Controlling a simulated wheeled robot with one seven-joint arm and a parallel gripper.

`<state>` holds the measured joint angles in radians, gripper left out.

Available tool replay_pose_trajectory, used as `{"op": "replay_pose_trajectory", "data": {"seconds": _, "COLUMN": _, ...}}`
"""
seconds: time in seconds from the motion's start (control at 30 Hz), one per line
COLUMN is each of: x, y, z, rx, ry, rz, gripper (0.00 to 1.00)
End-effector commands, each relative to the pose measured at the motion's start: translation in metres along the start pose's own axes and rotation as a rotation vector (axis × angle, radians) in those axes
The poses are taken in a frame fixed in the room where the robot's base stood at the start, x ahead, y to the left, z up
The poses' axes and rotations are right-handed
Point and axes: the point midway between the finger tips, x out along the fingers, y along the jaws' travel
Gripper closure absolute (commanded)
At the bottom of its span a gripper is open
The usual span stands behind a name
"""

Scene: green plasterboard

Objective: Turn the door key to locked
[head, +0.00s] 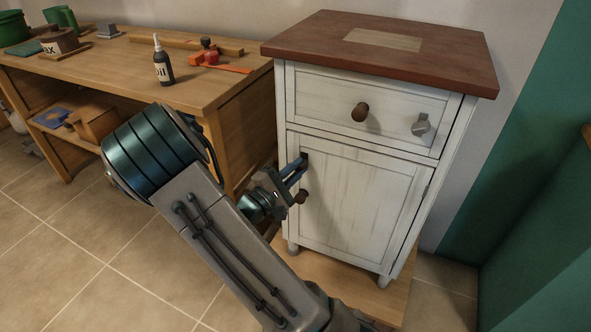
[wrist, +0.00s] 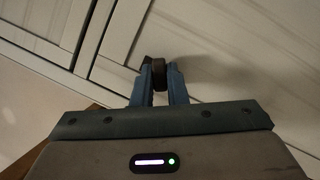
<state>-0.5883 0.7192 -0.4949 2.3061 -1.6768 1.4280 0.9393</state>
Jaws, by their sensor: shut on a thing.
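A white cabinet (head: 360,205) with a brown top has a door (head: 362,200) below a drawer. The door looks shut. My gripper (head: 302,163) is at the upper left of the door and is shut on a small dark thing there, which I take for the door key. In the wrist view the dark key (wrist: 159,76) sits between the two blue fingertips, against the white door front (wrist: 230,60). The fingers hide much of the key, and I cannot tell its turned angle.
A round brown door knob (head: 301,196) is just below my gripper. The drawer has a brown knob (head: 360,112) and a grey metal fitting (head: 422,125). A wooden workbench (head: 120,75) with an oil bottle (head: 163,62) stands left. Tiled floor is open at the lower left.

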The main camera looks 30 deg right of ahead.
Motion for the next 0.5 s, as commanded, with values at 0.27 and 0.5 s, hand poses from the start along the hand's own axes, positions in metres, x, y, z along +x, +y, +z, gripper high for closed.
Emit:
{"op": "replay_pose_trajectory", "data": {"seconds": 0.27, "x": 0.0001, "y": 0.0004, "z": 0.0008, "rx": -0.083, "ry": 0.001, "rz": 0.033, "gripper": 1.0}}
{"op": "replay_pose_trajectory", "data": {"seconds": 0.5, "x": 0.0004, "y": 0.0007, "z": 0.0021, "rx": -0.253, "ry": 0.001, "rz": 0.103, "gripper": 1.0}}
